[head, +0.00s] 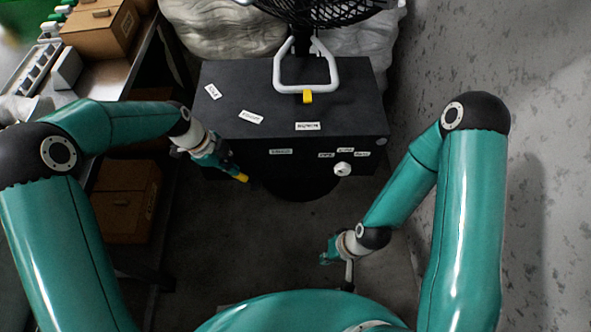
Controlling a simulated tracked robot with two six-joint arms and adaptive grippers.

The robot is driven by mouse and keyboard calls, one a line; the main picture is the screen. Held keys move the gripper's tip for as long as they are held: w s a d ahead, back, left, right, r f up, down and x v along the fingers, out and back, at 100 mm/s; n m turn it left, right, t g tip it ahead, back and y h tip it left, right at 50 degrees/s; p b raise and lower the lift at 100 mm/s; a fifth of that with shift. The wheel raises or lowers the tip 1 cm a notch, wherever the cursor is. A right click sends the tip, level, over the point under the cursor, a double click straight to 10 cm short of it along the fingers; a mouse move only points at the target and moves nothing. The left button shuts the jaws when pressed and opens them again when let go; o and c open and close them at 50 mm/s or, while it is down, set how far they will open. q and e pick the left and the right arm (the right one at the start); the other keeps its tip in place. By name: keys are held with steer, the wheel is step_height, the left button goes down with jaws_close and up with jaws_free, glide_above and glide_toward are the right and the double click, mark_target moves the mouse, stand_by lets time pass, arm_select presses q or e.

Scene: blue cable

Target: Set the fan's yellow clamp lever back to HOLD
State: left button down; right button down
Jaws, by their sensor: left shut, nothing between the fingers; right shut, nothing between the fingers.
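The fan (318,12) stands on a black box with a white loop frame (305,85) at its foot. A small yellow tab (307,97) hangs at the front of this loop. A yellow bar (240,177) shows at the tip of my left gripper (228,165), by the box's front left side; I cannot tell whether it is the clamp lever or whether they touch. My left gripper is shut with nothing between its fingers. My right gripper (332,252) is shut and empty, low in front of the box. Label text is too small to read.
The black box (225,75) carries several white labels and a white knob (343,169) on its front. A bench (140,45) with a cardboard box (100,30) stands at left, another carton (125,205) below. A grey wall (545,200) bounds the right. Floor before the box is clear.

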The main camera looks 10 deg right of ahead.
arm_select(q)
steer(key=shift+a+f, duration=0.2)
steer(key=shift+f, duration=0.05)
steer(key=shift+s, duration=0.1)
steer(key=d+p+v, duration=0.1)
steer(key=p+v, duration=0.1)
steer(key=v, duration=0.9)
steer(key=shift+s+r, duration=0.35)
steer(key=shift+r, duration=0.3)
steer(key=shift+d, duration=0.1)
